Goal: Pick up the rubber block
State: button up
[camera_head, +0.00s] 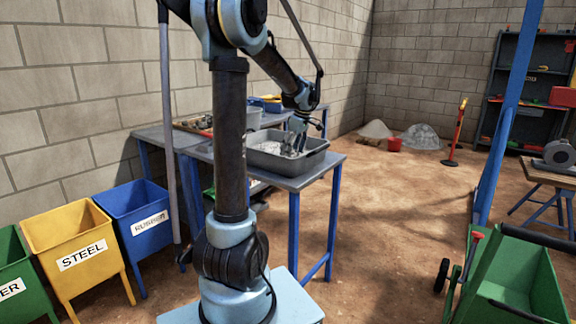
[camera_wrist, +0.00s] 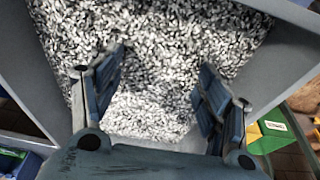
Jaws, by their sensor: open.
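I cannot make out a rubber block in either view. My gripper (camera_head: 296,136) is low over a grey tray (camera_head: 316,161) on the blue-legged table. In the wrist view my gripper (camera_wrist: 162,68) is open, with its two fingers spread apart over a bed of small grey and white chips (camera_wrist: 160,30). Nothing distinct shows between the fingers. The sloped grey tray wall (camera_wrist: 284,62) shows around the chips. Whether the fingertips touch the chips is unclear. The fingers and palm hide part of the tray.
A blue bin (camera_head: 140,205) labelled RUBBER, a yellow bin (camera_head: 100,272) labelled STEEL and a partly cut-off green bin (camera_head: 12,285) stand at left. A green cart (camera_head: 513,280) and a blue post (camera_head: 502,120) are at right. Dirt floor between is clear.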

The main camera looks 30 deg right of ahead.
jog(key=shift+s+x, duration=0.15)
jog(key=shift+x, duration=0.9)
jog(key=shift+s+x, duration=0.1)
jog(key=shift+x, duration=0.95)
jog(key=shift+a, duration=0.2)
jog(key=c, duration=1.2)
